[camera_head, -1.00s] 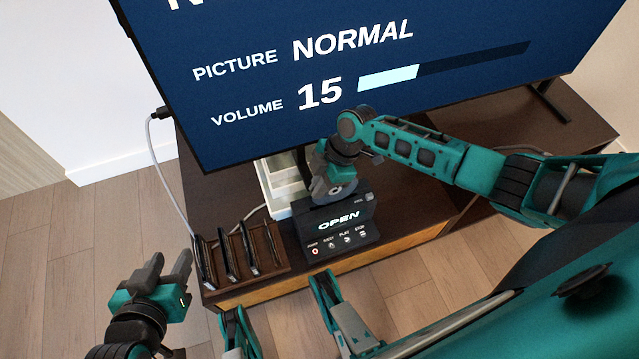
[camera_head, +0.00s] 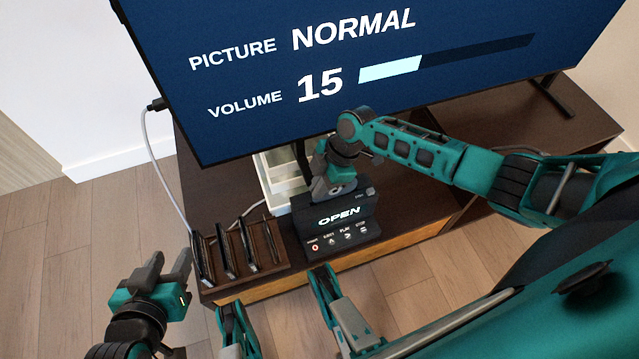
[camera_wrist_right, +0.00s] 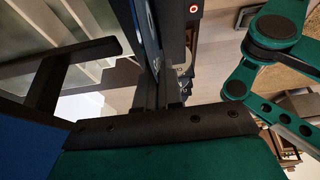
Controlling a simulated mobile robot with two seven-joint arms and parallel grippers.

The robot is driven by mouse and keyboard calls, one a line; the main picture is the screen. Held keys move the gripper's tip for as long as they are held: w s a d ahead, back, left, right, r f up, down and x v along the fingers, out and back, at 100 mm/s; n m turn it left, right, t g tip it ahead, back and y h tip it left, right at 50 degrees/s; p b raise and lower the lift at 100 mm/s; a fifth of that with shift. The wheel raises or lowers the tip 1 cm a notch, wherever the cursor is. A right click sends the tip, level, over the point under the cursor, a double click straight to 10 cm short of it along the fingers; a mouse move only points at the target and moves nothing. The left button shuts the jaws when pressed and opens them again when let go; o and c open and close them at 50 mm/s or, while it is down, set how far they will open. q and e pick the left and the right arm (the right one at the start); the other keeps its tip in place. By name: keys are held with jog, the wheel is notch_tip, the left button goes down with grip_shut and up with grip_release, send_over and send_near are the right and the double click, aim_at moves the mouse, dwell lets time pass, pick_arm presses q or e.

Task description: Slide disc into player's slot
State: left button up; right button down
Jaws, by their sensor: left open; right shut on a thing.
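The dark player (camera_head: 350,237) stands on the TV cabinet with OPEN lit on its display and a row of buttons below. My right gripper (camera_head: 335,184) is at the player's top rear edge, shut on the disc. The disc shows as a thin, nearly edge-on blue-grey sliver (camera_wrist_right: 148,25) between the dark fingers in the right wrist view. Most of the disc is hidden by the gripper, and I cannot tell whether it touches the slot. My left gripper (camera_head: 170,272) is open and empty at the lower left, over the floor.
A dark wooden rack (camera_head: 262,262) with several thin upright cases stands left of the player. A large TV screen (camera_head: 450,70) rises close behind my right gripper. A pale tray (camera_head: 278,178) sits behind the player. A white cable (camera_head: 163,185) runs along the left side.

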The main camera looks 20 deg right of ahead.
aim_at(314, 203)
pick_arm(q)
jog(key=shift+f, duration=0.1)
pick_arm(e)
jog(key=shift+f, duration=1.9)
jog(key=shift+r, duration=0.2)
pick_arm(q)
jog(key=shift+s+a+r+p, duration=0.1)
jog(key=shift+a+r+p, duration=0.1)
jog(key=shift+r+p, duration=1.35)
jog(key=shift+s+a+r+p, duration=0.1)
jog(key=shift+a+r+p, duration=0.1)
jog(key=shift+r+p, duration=1.3)
pick_arm(e)
jog(key=shift+r+p, duration=0.35)
jog(key=shift+r, duration=3.45)
pick_arm(q)
jog(key=shift+f, duration=0.5)
pick_arm(e)
jog(key=shift+f, duration=0.1)
pick_arm(q)
jog(key=shift+f+b, duration=0.3)
jog(key=shift+b, duration=0.2)
pick_arm(e)
jog(key=shift+f, duration=0.35)
pick_arm(q)
jog(key=shift+d+f+b, duration=0.15)
jog(key=shift+f+b, duration=0.05)
jog(key=shift+b, duration=0.2)
pick_arm(e)
jog(key=shift+f, duration=0.4)
